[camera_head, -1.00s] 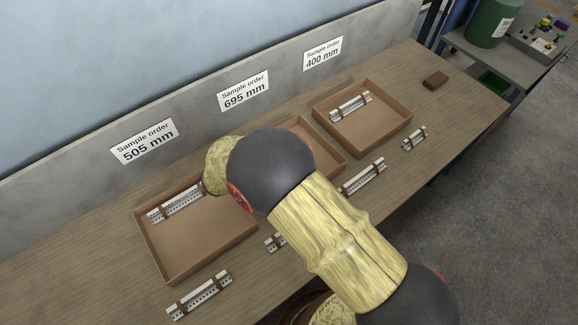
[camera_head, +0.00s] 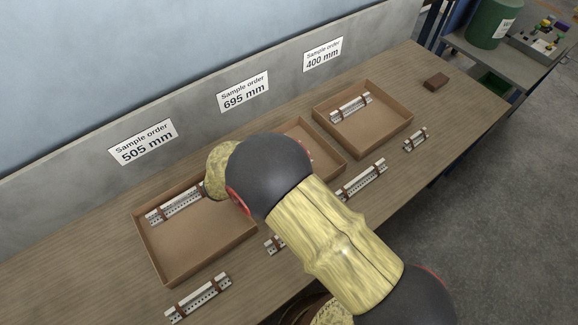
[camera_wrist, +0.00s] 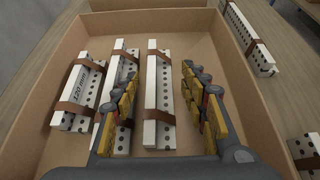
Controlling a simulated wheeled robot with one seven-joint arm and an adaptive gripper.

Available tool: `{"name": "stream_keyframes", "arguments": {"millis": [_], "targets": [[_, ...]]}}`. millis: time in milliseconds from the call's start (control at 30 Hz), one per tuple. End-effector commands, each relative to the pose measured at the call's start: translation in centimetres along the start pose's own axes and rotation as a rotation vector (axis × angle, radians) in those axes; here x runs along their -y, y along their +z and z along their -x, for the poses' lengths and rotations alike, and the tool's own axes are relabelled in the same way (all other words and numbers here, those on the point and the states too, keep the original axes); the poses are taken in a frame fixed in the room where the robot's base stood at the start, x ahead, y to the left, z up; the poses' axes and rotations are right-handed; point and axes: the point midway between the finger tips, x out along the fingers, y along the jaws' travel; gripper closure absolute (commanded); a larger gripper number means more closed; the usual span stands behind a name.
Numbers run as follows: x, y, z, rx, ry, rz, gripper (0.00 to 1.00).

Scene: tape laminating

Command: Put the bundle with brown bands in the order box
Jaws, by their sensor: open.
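In the wrist view my gripper (camera_wrist: 158,78) is open inside a cardboard order box (camera_wrist: 228,60). A white perforated bundle with brown bands (camera_wrist: 152,95) lies in the box between the fingers, with a gap to the right finger. A second brown-banded bundle (camera_wrist: 120,70) lies left of it, partly hidden by the left finger. A third bundle (camera_wrist: 80,92), with printing on it, lies farther left in the box. In the head view my arm covers the gripper and much of the middle box (camera_head: 325,150).
Brown-banded bundles lie on the table in front of the boxes: one at the front left (camera_head: 198,298), one in the middle (camera_head: 362,180), a short one at right (camera_head: 415,139). The left box (camera_head: 215,262) and right box (camera_head: 365,148) each hold a bundle. A brown block (camera_head: 436,81) lies at right.

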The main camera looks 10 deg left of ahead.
Motion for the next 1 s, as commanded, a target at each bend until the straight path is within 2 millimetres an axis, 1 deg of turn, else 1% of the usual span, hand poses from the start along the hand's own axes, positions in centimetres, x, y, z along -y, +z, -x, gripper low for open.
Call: {"name": "stream_keyframes", "arguments": {"millis": [167,267,367,600,700,833,1000], "targets": [[0.0,0.3,0.1,0.0,0.0,0.0,0.56],[-0.1,0.3,1.1,0.001,0.002,0.001,0.56],[-0.1,0.4,2.8,0.0,0.003,0.001,0.56],[-0.1,0.4,7.8,0.0,0.004,0.0,0.56],[-0.1,0.4,9.6,-0.001,0.003,0.0,0.56],[0.0,0.3,11.2,0.0,0.001,0.0,0.56],[0.0,0.3,12.1,0.0,0.001,0.0,0.56]]}}
